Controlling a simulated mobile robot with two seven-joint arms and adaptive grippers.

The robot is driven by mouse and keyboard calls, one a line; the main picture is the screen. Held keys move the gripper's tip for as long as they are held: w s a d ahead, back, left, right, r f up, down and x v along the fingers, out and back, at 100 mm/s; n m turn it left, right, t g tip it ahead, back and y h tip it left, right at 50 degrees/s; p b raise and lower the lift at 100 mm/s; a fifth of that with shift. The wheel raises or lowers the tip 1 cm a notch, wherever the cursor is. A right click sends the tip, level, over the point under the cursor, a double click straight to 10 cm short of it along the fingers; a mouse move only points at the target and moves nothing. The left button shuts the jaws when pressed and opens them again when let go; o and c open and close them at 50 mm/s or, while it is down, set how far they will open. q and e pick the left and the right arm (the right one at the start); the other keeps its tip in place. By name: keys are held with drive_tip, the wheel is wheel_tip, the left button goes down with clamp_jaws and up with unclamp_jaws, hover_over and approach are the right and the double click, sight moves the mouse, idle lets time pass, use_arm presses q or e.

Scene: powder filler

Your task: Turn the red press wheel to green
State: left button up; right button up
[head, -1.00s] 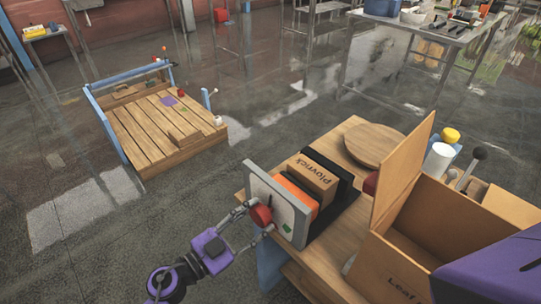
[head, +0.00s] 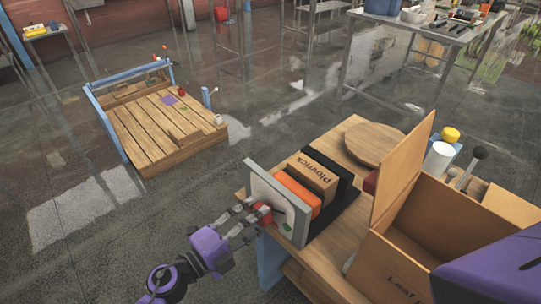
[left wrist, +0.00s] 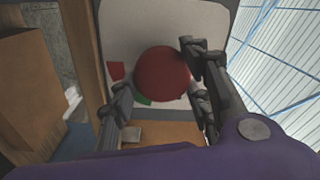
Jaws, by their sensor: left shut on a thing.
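The red press wheel (head: 265,215) is a round knob on the face of a light grey upright panel (head: 285,205). In the left wrist view the wheel (left wrist: 162,75) shows as a dark red disc, with a red mark at its left and a green mark below it. The fingers hide part of the wheel. My right gripper is not in view.
The panel stands at the left edge of a wooden table (head: 333,248). An open cardboard box (head: 390,265) stands at right.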

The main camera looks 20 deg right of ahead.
use_arm(q)
drive_tip(key=m+b, duration=0.1)
drive_tip(key=m, duration=0.2)
drive_tip(key=m+b, duration=0.1)
drive_tip(key=m, duration=0.3)
drive_tip(key=m+b, duration=0.1)
drive_tip(key=m, duration=0.3)
drive_tip(key=shift+a+f, duration=0.1)
drive_tip(key=shift+f, duration=0.15)
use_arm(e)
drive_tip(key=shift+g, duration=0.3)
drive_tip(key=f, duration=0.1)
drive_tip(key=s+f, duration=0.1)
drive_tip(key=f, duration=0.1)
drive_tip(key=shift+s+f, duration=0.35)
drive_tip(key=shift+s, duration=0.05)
use_arm(q)
drive_tip(key=shift+w, duration=0.1)
drive_tip(key=o, duration=1)
drive_tip(key=shift+o, duration=0.6)
drive_tip(key=shift+r, duration=0.1)
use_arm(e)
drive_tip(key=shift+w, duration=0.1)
